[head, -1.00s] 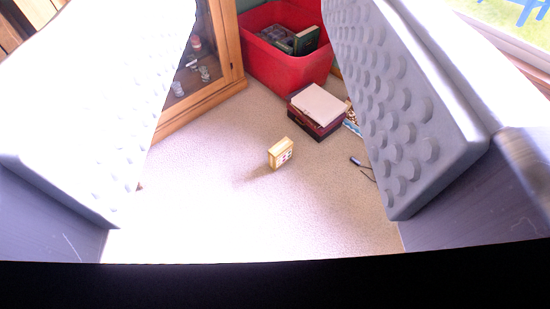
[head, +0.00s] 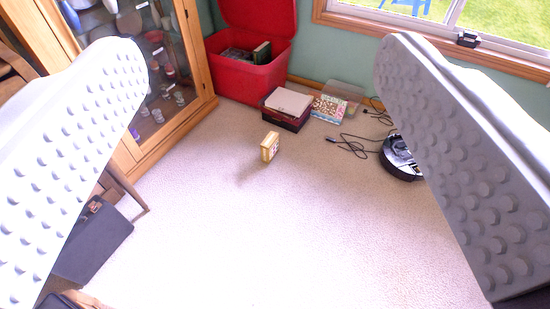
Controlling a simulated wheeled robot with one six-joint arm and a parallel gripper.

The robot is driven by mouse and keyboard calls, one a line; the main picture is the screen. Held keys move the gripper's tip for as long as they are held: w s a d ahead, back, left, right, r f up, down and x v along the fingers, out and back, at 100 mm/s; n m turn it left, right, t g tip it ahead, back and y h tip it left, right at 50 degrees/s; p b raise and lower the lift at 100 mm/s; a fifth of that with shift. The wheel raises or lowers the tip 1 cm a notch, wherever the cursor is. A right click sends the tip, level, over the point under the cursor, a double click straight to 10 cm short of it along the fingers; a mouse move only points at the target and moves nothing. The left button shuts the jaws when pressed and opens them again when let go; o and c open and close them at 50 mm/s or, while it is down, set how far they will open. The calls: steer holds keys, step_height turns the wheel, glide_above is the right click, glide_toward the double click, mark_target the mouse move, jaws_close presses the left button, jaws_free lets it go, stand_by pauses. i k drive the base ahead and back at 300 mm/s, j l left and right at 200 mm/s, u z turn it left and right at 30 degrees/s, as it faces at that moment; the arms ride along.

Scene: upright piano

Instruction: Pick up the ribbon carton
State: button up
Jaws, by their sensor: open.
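The ribbon carton appears to be the small yellow-tan box (head: 269,146) with a patterned face, standing upright on the pale carpet near the middle of the head view. Its markings are too small to read. My gripper (head: 262,62) is open, with its two grey studded fingers wide apart at the left and right of the picture. Nothing is between the fingers close to me. The box shows in the gap between them, farther off on the floor and touching neither finger.
Behind the box lie stacked flat boxes (head: 287,106) and a red storage bin (head: 247,80). A wood-framed glass cabinet (head: 203,60) stands at left. A round black robot vacuum (head: 402,160) and cables (head: 352,145) lie at right. The carpet (head: 270,240) in front is clear.

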mark_target(269, 147)
steer(key=i+l, duration=0.15)
steer(key=i, duration=0.3)
steer(key=i+l+u, duration=0.1)
steer(key=i, duration=0.4)
steer(key=i+l, duration=0.2)
steer(key=i, duration=0.25)
steer(key=i+l, duration=0.2)
steer(key=i, duration=0.3)
steer(key=i+j+u, duration=0.1)
steer(key=i+j, duration=0.05)
steer(key=i, duration=0.1)
